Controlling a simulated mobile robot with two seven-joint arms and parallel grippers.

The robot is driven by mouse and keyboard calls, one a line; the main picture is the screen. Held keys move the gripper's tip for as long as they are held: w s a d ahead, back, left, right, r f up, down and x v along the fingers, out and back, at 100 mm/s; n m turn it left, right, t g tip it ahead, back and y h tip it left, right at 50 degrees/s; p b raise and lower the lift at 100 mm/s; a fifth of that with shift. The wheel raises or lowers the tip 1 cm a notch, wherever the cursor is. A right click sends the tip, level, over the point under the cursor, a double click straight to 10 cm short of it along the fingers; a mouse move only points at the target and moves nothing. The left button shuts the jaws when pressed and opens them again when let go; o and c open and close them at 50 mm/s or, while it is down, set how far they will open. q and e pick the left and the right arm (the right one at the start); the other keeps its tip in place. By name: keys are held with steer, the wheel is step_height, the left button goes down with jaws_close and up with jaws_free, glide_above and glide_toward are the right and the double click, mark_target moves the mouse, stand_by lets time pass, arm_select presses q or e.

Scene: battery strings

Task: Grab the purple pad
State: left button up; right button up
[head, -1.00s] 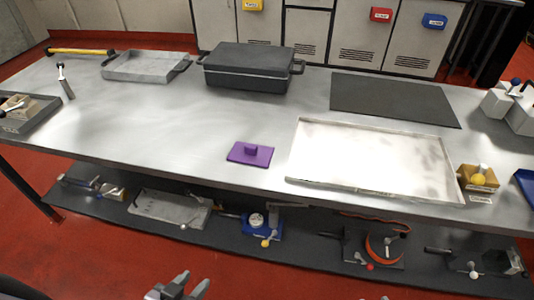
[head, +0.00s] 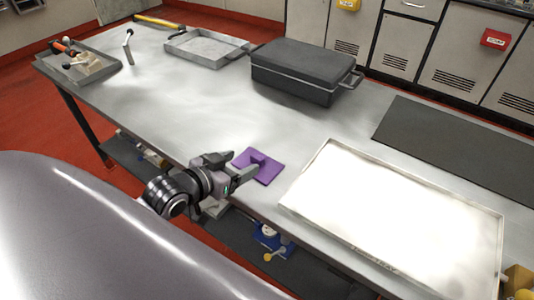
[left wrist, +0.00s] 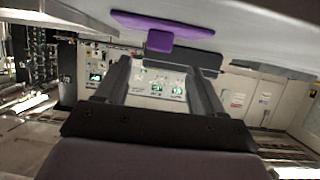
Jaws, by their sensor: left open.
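The purple pad (head: 268,174), a flat plate with a raised block handle, lies near the front edge of the table (head: 185,115). My left gripper (head: 243,171) is open and empty just at the pad's left front side, its fingers pointing toward the handle. In the left wrist view the pad (left wrist: 185,26) shows at the top, its handle hanging downward in the picture. The handle lies beyond the tips of the open fingers (left wrist: 157,66), roughly between them, and not gripped. My right gripper is not in view.
A large white tray (head: 328,152) lies right of the pad. A black lidded case (head: 300,75) and a grey tray (head: 205,47) stand farther back. A dark mat (head: 440,135) lies at the back right. The table left of the pad is clear.

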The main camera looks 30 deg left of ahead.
mark_target(255, 159)
arm_select(q)
steer(key=shift+w+d+f, duration=0.1)
steer(key=shift+w+d, duration=0.25)
steer(key=shift+w, duration=0.3)
steer(key=x, duration=0.4)
steer(key=shift+s+a+f, duration=0.1)
steer(key=shift+a+f, duration=0.05)
steer(key=shift+f, duration=0.25)
steer(key=shift+w+f, duration=0.3)
steer(key=shift+w, duration=0.35)
steer(key=c, duration=1.1)
